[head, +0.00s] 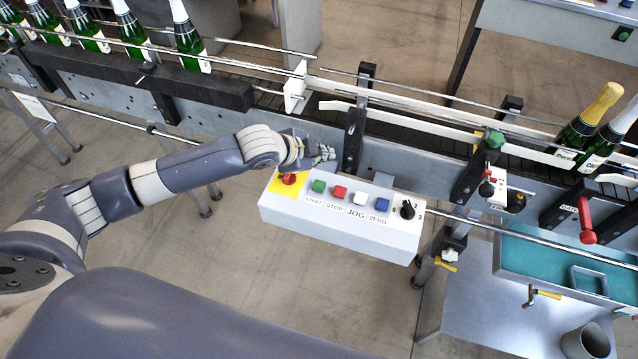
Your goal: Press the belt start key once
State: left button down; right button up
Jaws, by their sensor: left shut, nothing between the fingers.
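The control box (338,228) is light grey and fixed at the front of the conveyor. Its green START key (319,186) sits left of the red STOP key (339,192), the white JOG key (360,198) and the blue ZERO key (382,204). A red emergency button (289,179) on a yellow plate is at the left end, a black rotary knob (407,209) at the right end. My left gripper (327,154) is shut and empty, in the picture just above the START key; I see no contact with it. My right gripper is not in view.
Green bottles (188,38) with white tops stand on the conveyor at the upper left. Two bottles, one gold-topped (590,113), stand at the right. A red lever (586,221) and a teal tray (522,250) are at the lower right. Guide rails run behind the box.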

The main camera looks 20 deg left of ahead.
pick_arm(q)
jog(key=b, duration=0.7)
send_over(321, 187)
notch_tip(321, 187, down, 6)
jog(key=shift+f, duration=0.2)
jog(key=shift+f+b, duration=0.65)
jog(key=shift+f, duration=0.55)
jog(key=shift+f, duration=0.2)
jog(key=shift+f, duration=0.2)
